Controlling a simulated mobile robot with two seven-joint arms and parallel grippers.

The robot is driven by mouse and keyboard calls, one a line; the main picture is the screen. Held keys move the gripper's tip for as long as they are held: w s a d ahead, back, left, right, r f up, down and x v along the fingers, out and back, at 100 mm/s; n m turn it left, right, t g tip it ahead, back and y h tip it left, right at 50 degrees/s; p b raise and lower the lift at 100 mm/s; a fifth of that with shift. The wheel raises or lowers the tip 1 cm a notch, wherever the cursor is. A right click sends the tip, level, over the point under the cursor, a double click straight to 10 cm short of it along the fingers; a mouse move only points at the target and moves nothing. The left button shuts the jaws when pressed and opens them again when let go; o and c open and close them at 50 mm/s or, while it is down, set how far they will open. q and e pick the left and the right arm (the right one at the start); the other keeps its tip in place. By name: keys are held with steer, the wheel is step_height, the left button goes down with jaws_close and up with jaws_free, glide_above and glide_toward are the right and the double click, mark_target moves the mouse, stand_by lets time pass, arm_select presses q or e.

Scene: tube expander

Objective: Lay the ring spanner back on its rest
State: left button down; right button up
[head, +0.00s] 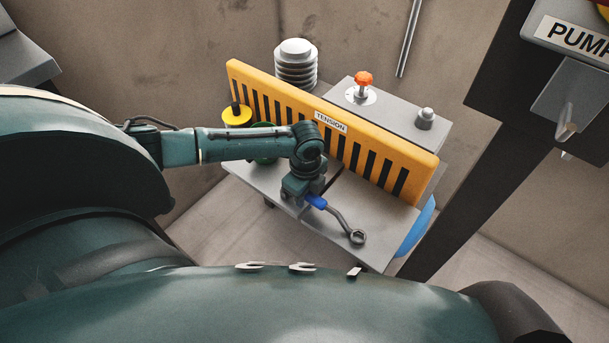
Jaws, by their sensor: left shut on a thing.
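The ring spanner (338,221) has a blue handle and a grey shaft ending in a ring head at its lower right. My left gripper (309,198) is shut on the spanner's blue handle end, over the front of the grey shelf (375,235). The jaws themselves are mostly hidden by the wrist above them. I cannot tell whether the spanner touches the shelf or hangs just above it. No rest for the spanner can be made out clearly. My right gripper is not in view.
A yellow slotted guard marked TENSION (385,152) stands along the back of the shelf. Behind it are a ribbed grey cylinder (296,66) and an orange knob (363,79). A dark post (480,170) stands at right.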

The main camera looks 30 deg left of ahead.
arm_select(q)
steer(key=shift+f, duration=0.15)
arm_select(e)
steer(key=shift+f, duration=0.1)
arm_select(q)
steer(key=c, duration=1.1)
jaws_free()
steer(key=shift+c, duration=0.2)
step_height(320, 180, up, 4)
steer(key=p, duration=0.4)
steer(key=shift+d+f, duration=0.1)
steer(key=shift+f, duration=0.1)
step_height(320, 180, up, 4)
steer(key=p, duration=0.5)
steer(key=shift+r, duration=0.25)
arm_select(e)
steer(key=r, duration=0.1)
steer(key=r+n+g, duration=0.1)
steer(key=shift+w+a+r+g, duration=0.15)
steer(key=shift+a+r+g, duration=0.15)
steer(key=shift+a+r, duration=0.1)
arm_select(q)
steer(key=shift+f, duration=0.1)
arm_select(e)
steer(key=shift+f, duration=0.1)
